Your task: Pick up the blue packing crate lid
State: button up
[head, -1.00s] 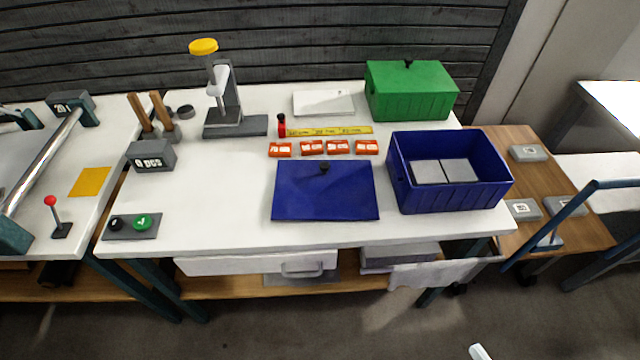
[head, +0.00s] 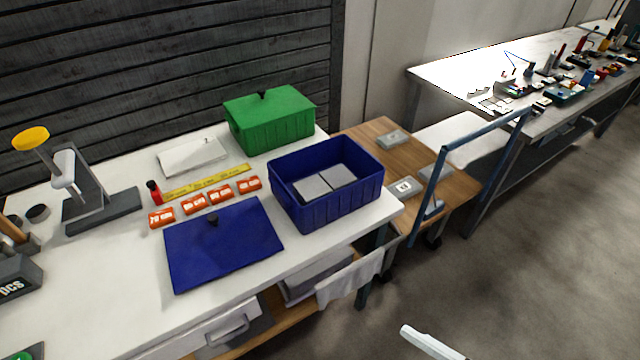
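The blue packing crate lid (head: 240,252) lies flat on the white workbench near its front edge, with a small dark knob (head: 212,220) on top. The open blue crate (head: 328,205) stands just to its right and holds grey flat blocks (head: 325,182). A white part at the bottom edge (head: 430,343) seems to be the end of my arm, well to the right of the lid and apart from it. Its fingertips cannot be made out.
Several orange labelled pieces (head: 207,199) and a yellow ruler (head: 205,182) lie behind the lid. A green lidded crate (head: 270,125) stands at the back. A wooden cart (head: 455,186) with a blue handle (head: 428,185) stands right of the workbench (head: 85,275). The floor at right is clear.

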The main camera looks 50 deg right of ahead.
aim_at(205, 248)
jog(key=i+j, duration=0.1)
jog(key=j, duration=0.25)
jog(key=i+j, duration=0.15)
jog(key=j, duration=0.2)
jog(key=i+j, duration=0.1)
jog(key=j, duration=0.25)
jog(key=i+j, duration=0.1)
jog(key=j, duration=0.25)
